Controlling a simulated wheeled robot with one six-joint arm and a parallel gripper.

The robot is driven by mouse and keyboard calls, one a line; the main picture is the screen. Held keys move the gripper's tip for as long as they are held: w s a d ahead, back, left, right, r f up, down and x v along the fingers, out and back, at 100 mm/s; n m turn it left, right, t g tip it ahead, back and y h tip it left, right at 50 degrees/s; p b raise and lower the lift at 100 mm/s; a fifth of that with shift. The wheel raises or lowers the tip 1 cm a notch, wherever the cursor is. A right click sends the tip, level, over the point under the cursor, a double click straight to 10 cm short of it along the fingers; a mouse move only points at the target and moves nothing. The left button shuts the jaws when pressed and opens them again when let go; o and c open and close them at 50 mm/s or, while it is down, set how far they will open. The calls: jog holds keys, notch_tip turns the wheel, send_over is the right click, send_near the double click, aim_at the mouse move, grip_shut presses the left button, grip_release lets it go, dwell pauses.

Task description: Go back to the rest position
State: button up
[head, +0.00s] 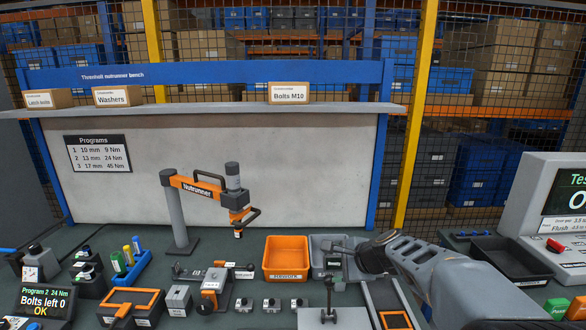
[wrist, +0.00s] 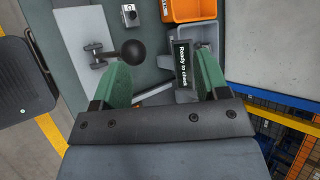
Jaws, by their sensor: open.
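My gripper (wrist: 163,62) shows in the wrist view with its two green fingers wide apart and nothing between them. In the head view my grey arm reaches in from the lower right over the bench; I cannot make out the fingers there. The bench top (head: 235,262) lies under it. The nutrunner (head: 205,188) hangs from its orange arm at the middle, apart from my arm.
An orange bin (head: 286,239) and a grey bin (head: 318,270) stand close to my arm's end. A black tray (head: 508,262) and a test unit (head: 560,205) stand at right. A shelf (head: 210,110) with labelled boxes spans the back. Fixtures crowd the front left.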

jog(key=s+d+f+n+g+h+b, duration=0.1)
jog(key=s+d+f+n+h+b, duration=0.1)
jog(key=s+n, duration=0.6)
jog(key=s+d+f+n+g+h+b, duration=0.2)
jog(key=s+f+n+h, duration=0.2)
jog(key=s+n, duration=0.4)
jog(key=shift+s+d+f, duration=0.2)
jog(key=shift+s+f, duration=0.5)
jog(key=shift+s, duration=1.9)
